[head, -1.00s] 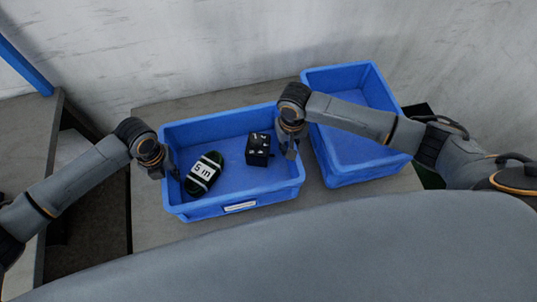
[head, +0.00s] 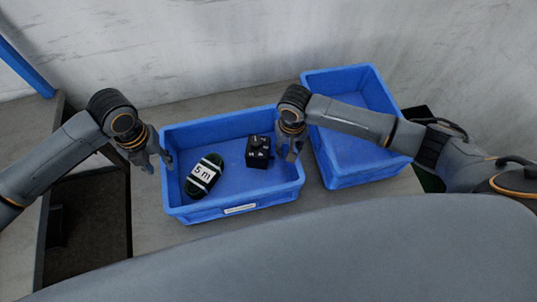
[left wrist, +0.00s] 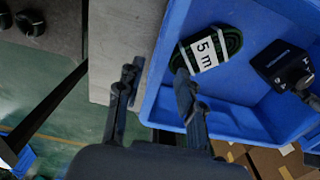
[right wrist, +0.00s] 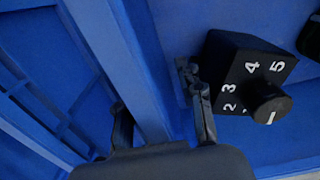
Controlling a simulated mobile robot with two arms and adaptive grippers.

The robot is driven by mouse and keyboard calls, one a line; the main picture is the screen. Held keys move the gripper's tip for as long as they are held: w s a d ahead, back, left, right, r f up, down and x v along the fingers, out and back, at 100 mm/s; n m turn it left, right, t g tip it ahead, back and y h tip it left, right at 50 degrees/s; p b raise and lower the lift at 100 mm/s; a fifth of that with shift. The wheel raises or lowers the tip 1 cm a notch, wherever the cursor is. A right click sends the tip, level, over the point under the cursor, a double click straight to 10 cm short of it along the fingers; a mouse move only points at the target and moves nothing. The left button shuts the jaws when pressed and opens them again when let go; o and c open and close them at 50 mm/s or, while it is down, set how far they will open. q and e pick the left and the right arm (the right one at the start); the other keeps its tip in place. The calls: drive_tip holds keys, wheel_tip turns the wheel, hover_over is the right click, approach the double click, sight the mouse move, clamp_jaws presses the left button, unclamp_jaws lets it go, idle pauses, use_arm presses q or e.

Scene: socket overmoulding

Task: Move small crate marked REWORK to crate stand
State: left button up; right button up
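A blue crate (head: 180,212) with a white front label (head: 239,209), too small to read, sits on a grey surface. In it lie a dark green banded bundle marked 5 m (head: 203,175) and a black knob box (head: 259,153). My left gripper (head: 157,160) is open at the crate's left wall; in the left wrist view its fingers (left wrist: 157,92) are spread, one outside the wall, one over its rim. My right gripper (head: 288,150) is open at the right wall; in the right wrist view its fingers (right wrist: 158,100) are on either side of the wall. I cannot identify the crate stand.
A second, empty blue crate (head: 335,183) stands close by on the right, under my right forearm. The grey surface (head: 147,215) is bare left of the first crate. A pale wall (head: 200,50) rises behind. Cardboard boxes (left wrist: 265,160) show low in the left wrist view.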

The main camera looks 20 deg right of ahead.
use_arm(q)
wheel_tip(320, 180, up, 2)
drive_tip(key=shift+r, duration=0.2)
use_arm(e)
drive_tip(key=shift+r, duration=0.2)
wheel_tip(320, 180, up, 12)
drive_tip(key=shift+f, duration=0.15)
drive_tip(key=shift+f, duration=0.1)
idle(0.4)
